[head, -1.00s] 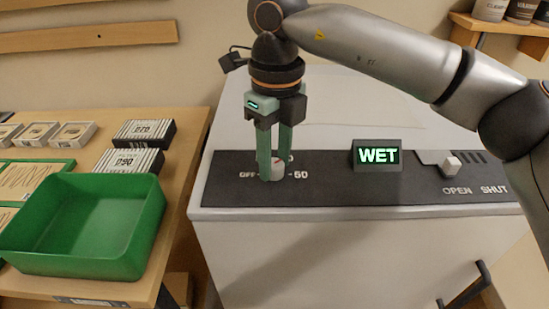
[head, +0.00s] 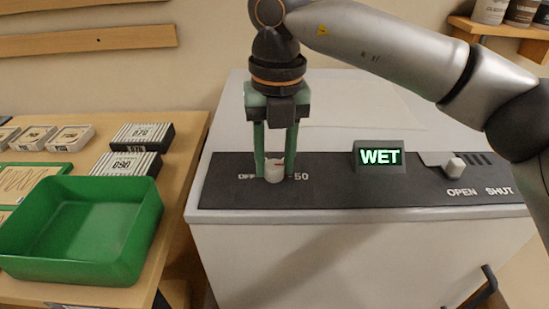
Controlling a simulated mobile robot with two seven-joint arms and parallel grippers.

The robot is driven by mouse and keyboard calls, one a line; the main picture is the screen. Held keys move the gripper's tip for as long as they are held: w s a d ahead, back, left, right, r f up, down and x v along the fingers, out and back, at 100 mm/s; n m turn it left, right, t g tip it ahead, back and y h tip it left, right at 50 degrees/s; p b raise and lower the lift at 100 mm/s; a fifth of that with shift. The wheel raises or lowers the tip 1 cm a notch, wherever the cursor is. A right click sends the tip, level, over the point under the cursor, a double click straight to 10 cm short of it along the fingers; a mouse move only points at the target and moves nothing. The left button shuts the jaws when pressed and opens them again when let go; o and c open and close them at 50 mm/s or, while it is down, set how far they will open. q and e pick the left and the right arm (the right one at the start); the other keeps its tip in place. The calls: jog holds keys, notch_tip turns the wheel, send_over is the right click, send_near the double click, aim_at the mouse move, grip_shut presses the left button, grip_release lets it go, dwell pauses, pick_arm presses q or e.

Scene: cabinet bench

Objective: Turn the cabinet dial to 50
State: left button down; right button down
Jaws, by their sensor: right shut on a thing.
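My left gripper is not in view.
A lit sign (head: 379,157) reads WET on the panel. A white slider (head: 454,165) sits by the labels OPEN and SHUT. A green bin (head: 85,235) and several boxes (head: 142,136) stand on the wooden bench at left.

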aim_at(277, 164)
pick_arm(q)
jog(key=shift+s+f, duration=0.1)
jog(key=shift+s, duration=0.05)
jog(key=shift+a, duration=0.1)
pick_arm(e)
jog(key=c, duration=1)
grip_release()
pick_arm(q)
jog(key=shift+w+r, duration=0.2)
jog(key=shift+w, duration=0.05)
pick_arm(e)
jog(key=o, duration=0.5)
pick_arm(q)
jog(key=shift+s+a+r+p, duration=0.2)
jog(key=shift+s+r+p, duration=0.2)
jog(key=shift+p, duration=0.7)
pick_arm(e)
notch_tip(277, 164, up, 12)
jog(key=shift+d+r, duration=0.15)
jog(key=shift+r, duration=0.1)
